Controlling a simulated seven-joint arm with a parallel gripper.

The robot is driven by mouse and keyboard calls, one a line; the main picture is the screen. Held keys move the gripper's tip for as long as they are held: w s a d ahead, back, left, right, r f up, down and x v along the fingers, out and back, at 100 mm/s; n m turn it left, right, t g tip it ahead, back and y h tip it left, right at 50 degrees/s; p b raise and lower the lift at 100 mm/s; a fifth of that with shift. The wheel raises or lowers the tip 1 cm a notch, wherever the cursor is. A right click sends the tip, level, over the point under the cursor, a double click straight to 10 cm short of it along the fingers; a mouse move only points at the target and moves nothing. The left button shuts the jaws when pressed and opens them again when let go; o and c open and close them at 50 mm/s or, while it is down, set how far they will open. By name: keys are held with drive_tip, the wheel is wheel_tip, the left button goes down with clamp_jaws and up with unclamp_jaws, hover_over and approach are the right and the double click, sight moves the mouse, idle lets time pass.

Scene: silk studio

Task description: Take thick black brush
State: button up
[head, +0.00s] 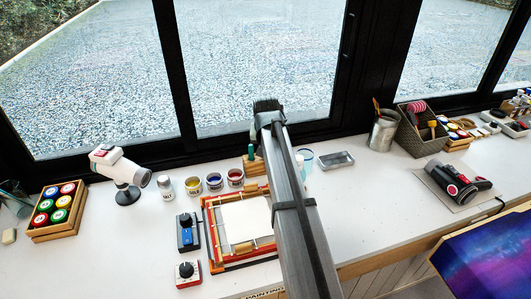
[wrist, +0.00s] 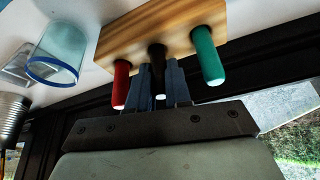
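In the wrist view a wooden block (wrist: 135,38) holds three upright handles. The black brush (wrist: 157,58) is in the middle, between a red handle (wrist: 121,85) and a green handle (wrist: 207,56). My gripper (wrist: 161,72) has one blue-grey finger on each side of the black handle, closed in against it. The black brush still stands in the block. In the head view the block (head: 250,165) and green handle (head: 251,152) show just left of my arm, which hides the black brush and my fingertips.
A clear cup with a blue rim (wrist: 53,68) stands near the block. Paint jars (head: 214,182) and a framed screen (head: 243,220) are left of my arm. A grey tray (head: 336,160) and a metal can of tools (head: 383,130) are right. Windows rise behind.

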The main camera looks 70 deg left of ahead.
clamp_jaws()
wheel_tip(320, 180, up, 10)
drive_tip(key=shift+r, duration=0.1)
idle(0.5)
